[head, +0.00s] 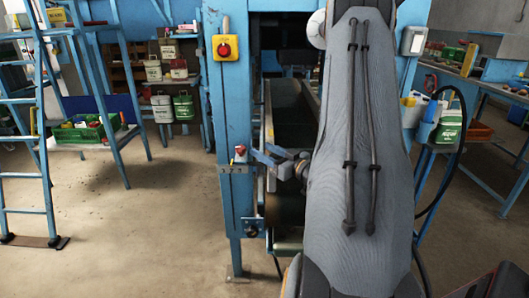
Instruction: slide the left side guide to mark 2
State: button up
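A small number plate (231,169) is fixed on the blue post of the machine, left of centre; its digits are too small to read surely. A red-topped clamp or pointer (240,152) sits just above the plate, toward its right end. The guide's far part is hard to make out. My grey arm covers the right half of the channel.
The blue post (230,110) carries a yellow box with a red stop button (225,49). A side table with bottles (449,126) stands right of my arm. A blue ladder (40,120) and a rack with a green crate (88,129) stand left. The floor left of the post is clear.

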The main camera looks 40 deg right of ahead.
aim_at(276, 157)
jog(key=s, duration=0.5)
jog(key=s+b, duration=0.1)
jog(key=s, duration=0.1)
jog(key=shift+s+d, duration=0.35)
jog(key=shift+d, duration=0.05)
jog(key=shift+s, duration=0.1)
dwell(0.3)
